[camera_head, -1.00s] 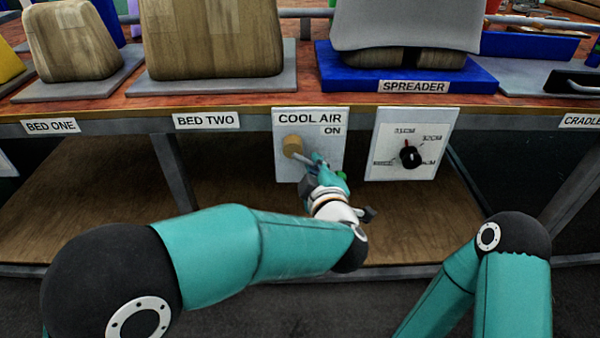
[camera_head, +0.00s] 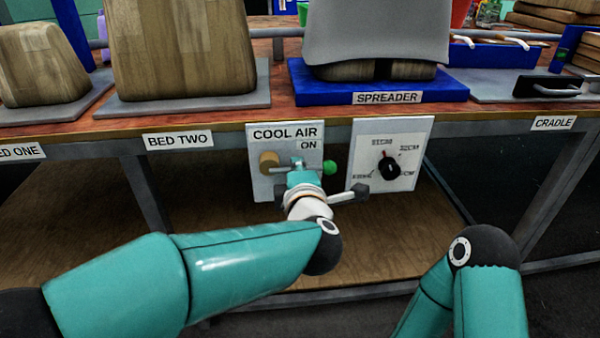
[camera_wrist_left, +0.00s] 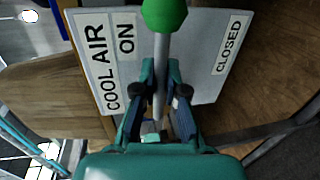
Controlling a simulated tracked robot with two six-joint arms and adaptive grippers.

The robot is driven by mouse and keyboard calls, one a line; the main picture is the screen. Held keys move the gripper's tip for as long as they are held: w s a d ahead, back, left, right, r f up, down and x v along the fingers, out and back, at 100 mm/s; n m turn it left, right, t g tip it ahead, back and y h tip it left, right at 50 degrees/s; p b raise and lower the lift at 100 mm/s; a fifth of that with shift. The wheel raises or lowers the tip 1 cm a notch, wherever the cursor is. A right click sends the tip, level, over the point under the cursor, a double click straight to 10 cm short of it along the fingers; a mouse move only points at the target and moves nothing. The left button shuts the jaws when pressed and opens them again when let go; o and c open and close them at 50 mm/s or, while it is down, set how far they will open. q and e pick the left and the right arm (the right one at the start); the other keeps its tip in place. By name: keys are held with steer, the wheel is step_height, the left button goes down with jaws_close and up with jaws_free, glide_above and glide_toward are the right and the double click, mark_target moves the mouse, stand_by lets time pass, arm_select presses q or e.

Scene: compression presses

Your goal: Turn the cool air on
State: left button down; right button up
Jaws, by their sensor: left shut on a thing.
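The white COOL AIR panel (camera_head: 262,184) hangs on the front of the bench. It bears a round tan hub (camera_head: 268,161) and a thin grey lever (camera_wrist_left: 161,50) with a green knob (camera_head: 330,168). The lever points right, nearly level, just below the word ON. The knob also shows in the left wrist view (camera_wrist_left: 164,14), with a CLOSED label on the panel's other end. My left gripper (camera_head: 300,167) is shut on the lever between hub and knob. The fingers hide part of the lever. My right gripper is out of view; only part of that arm shows.
A dial panel (camera_head: 410,128) with a black knob (camera_head: 389,169) is close to the right of the COOL AIR panel. The bench edge (camera_head: 215,126) runs above, with a blue SPREADER base (camera_head: 455,88) on top. The lower wooden shelf (camera_head: 110,215) is bare.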

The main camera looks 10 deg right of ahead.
arm_select(q)
steer(key=shift+w+a, duration=0.1)
steer(key=shift+a, duration=0.15)
steer(key=c, duration=1.2)
jaws_free()
steer(key=shift+w, duration=0.1)
steer(key=shift+d, duration=0.1)
steer(key=s+r, duration=0.1)
steer(key=s, duration=0.6)
steer(key=shift+s+r, duration=0.15)
steer(key=shift+s, duration=0.1)
